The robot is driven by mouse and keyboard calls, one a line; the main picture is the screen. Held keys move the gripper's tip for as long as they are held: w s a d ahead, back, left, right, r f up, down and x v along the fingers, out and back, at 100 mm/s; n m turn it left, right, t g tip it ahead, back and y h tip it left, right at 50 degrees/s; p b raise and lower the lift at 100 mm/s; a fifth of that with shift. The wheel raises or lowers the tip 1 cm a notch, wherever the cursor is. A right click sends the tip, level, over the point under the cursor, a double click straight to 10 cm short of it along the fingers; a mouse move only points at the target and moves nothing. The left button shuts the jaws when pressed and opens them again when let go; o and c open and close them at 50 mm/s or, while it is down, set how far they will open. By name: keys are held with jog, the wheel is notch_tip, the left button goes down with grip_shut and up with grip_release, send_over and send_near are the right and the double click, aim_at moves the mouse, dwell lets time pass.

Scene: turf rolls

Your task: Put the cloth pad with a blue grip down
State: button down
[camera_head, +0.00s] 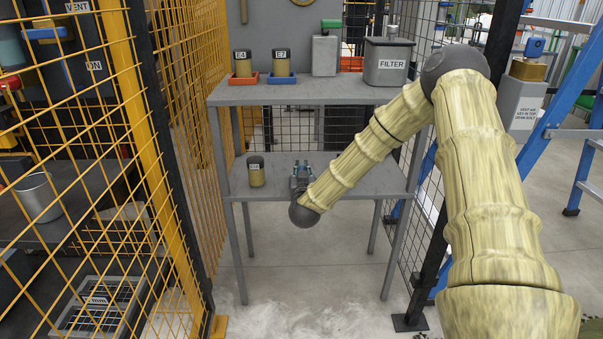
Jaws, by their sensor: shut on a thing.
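My gripper (300,170) reaches in over the lower shelf of the grey stand, pointing away from the camera. It is shut on the cloth pad with a blue grip, of which only a small bluish bit at the fingers can be made out. The rest of the pad is hidden or too small to see. I cannot tell whether it touches the shelf. The lower shelf (350,185) is grey and mostly bare.
A labelled dark-topped canister (256,171) stands left of my gripper on the lower shelf. The upper shelf (300,95) holds two canisters on red and blue trays, a grey container and a FILTER bin (388,62). Yellow mesh fencing (130,120) stands left; blue ladder rails (570,90) stand right.

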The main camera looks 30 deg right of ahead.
jog(key=c, duration=1.5)
grip_release()
jog(key=shift+o, duration=0.2)
